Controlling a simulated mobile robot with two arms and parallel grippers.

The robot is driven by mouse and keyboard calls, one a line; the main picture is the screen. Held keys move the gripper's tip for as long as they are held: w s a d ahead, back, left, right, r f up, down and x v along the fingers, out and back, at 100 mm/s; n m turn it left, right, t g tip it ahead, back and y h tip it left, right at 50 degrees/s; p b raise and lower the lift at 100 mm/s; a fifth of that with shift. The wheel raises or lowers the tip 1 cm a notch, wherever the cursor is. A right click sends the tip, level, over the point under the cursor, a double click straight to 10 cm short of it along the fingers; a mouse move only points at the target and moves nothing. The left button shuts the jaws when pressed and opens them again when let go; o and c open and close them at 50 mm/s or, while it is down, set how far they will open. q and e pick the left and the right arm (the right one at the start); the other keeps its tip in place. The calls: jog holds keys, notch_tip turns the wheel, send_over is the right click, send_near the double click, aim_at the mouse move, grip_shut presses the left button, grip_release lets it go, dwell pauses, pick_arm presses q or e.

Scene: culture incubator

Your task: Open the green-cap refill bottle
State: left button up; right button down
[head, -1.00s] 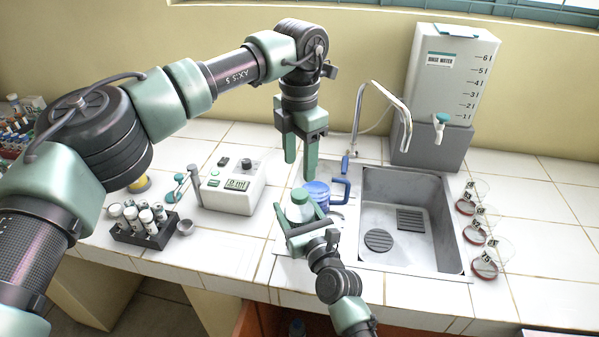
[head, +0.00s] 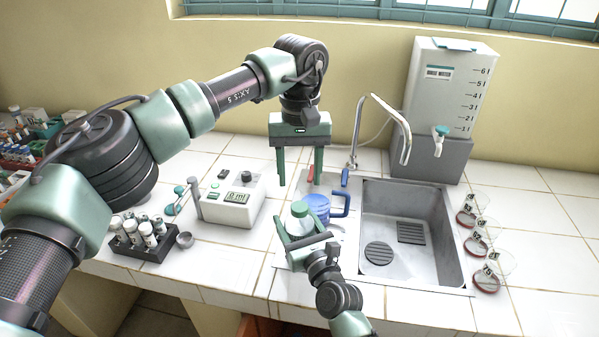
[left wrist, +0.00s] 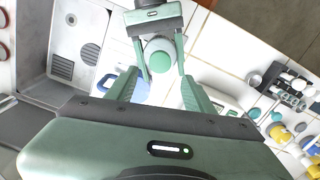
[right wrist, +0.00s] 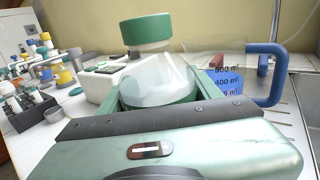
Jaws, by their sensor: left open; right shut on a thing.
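The refill bottle with its green cap (head: 299,209) stands upright at the counter's front, left of the sink. In the right wrist view its clear body (right wrist: 155,82) shows between the fingers, with the cap (right wrist: 146,31) on top. My right gripper (head: 300,228) is shut on the bottle's body from the front. My left gripper (head: 299,182) is open and empty, fingers pointing down, above and behind the bottle. In the left wrist view the capped bottle (left wrist: 160,57) shows beyond the open left fingers, apart from them.
A blue measuring jug (head: 318,207) stands close on the bottle's right. The sink (head: 405,235) with its curved tap is further right. A white device with a display (head: 237,204) and a dark tube rack (head: 140,247) are to the left. Petri dishes (head: 487,280) lie right of the sink.

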aim_at(299, 206)
pick_arm(q)
jog(key=shift+m, duration=1.1)
jog(key=shift+f+m, duration=0.3)
notch_tip(299, 206, down, 7)
jog(key=shift+f, duration=0.2)
grip_shut()
